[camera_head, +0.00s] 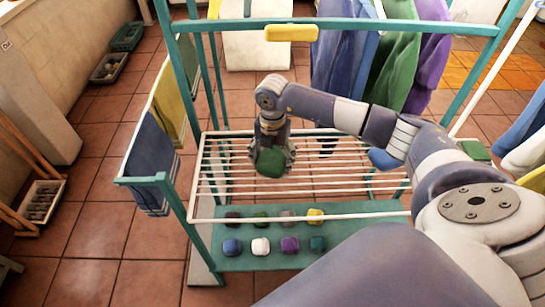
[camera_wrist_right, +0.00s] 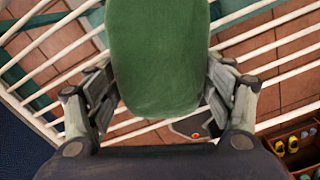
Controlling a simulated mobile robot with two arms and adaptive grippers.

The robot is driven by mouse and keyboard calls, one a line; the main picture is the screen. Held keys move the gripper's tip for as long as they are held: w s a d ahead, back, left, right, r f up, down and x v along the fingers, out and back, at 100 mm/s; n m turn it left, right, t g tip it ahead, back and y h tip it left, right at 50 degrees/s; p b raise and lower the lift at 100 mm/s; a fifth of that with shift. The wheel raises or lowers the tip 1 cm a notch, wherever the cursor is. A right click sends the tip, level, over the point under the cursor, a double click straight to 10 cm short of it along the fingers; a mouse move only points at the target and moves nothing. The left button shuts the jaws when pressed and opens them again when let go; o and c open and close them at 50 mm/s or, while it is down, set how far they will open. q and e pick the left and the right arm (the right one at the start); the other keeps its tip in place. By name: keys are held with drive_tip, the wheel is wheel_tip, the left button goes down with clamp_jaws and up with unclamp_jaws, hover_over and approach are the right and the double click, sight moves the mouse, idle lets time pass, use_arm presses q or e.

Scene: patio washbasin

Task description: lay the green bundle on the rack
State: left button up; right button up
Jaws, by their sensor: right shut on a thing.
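The green bundle (camera_head: 270,163) is held between the fingers of my right gripper (camera_head: 271,152), over the left part of the rack. In the right wrist view the green bundle (camera_wrist_right: 157,55) fills the space between the two fingers of my right gripper (camera_wrist_right: 158,100). The rack (camera_head: 350,180) is a white wire shelf in a teal frame, and its bars (camera_wrist_right: 275,45) show behind the bundle. I cannot tell whether the bundle touches the bars. My left gripper is not in view.
Below the rack, a teal shelf (camera_head: 330,257) bears several small coloured bundles in two rows. Blue, green and purple garments (camera_head: 395,65) hang behind the rack. Cloths (camera_head: 150,155) hang on its left side. The rack's right half looks mostly clear.

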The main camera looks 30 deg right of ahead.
sight(272, 157)
drive_tip(key=shift+f, duration=0.15)
drive_tip(key=o, duration=1.1)
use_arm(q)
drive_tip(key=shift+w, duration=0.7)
use_arm(e)
drive_tip(key=shift+r, duration=0.5)
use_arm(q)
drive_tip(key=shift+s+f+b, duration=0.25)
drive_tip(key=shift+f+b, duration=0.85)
use_arm(e)
wheel_tip(272, 157, up, 11)
drive_tip(key=shift+r, duration=0.2)
